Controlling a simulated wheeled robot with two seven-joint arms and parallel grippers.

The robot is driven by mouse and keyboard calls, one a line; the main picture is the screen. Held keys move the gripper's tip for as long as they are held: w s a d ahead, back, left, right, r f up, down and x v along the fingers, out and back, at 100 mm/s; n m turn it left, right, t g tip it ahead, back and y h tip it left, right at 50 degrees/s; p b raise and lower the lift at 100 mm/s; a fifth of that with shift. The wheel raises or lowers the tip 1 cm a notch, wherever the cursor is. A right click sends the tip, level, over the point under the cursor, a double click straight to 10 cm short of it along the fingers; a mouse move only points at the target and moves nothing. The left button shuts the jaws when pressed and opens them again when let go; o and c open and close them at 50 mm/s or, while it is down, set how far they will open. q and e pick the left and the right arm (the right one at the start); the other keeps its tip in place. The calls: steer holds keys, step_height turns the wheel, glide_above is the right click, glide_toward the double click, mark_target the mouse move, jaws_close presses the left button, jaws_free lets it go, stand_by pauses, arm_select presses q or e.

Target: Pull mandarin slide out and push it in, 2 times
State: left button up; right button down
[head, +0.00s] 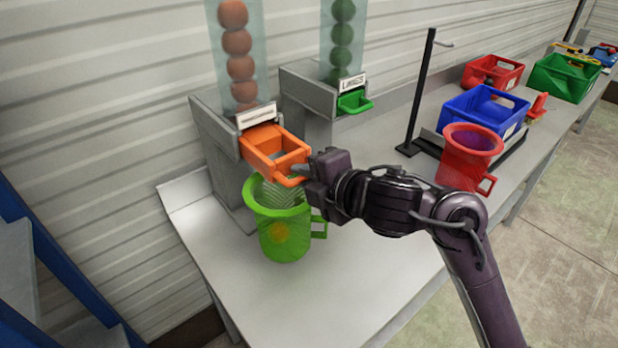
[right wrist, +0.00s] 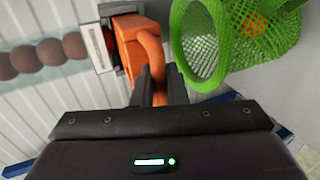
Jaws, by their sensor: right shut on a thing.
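The orange mandarin slide (head: 268,150) sticks out from the front of the left grey dispenser (head: 215,140), under a clear tube of orange balls (head: 237,42). My right gripper (head: 305,174) is shut on the front handle of the slide. In the right wrist view, the fingers (right wrist: 160,88) close around the orange handle (right wrist: 151,52). A green mesh mug (head: 285,235) stands below the slide, with an orange spot showing through its side. My left gripper is in neither view.
A second dispenser with a green slide (head: 354,103) and green balls stands to the right. A red mug (head: 466,158), a black stand (head: 420,95), a blue crate (head: 480,110), a red crate (head: 492,73) and a green crate (head: 565,78) are farther right. The table front (head: 330,300) is clear.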

mark_target(269, 150)
steer(key=shift+w+a+f+b, duration=0.1)
steer(key=shift+w+a+b, duration=0.4)
steer(key=shift+w+a, duration=0.7)
steer(key=shift+w+a+r+b, duration=0.1)
steer(key=shift+w+a+b, duration=0.55)
steer(key=shift+w, duration=1.1)
steer(key=shift+w+a+f+b, duration=0.1)
steer(key=shift+w+a+b, duration=0.25)
steer(key=shift+w+a, duration=0.9)
steer(key=shift+w+d, duration=0.2)
steer(key=shift+s, duration=0.1)
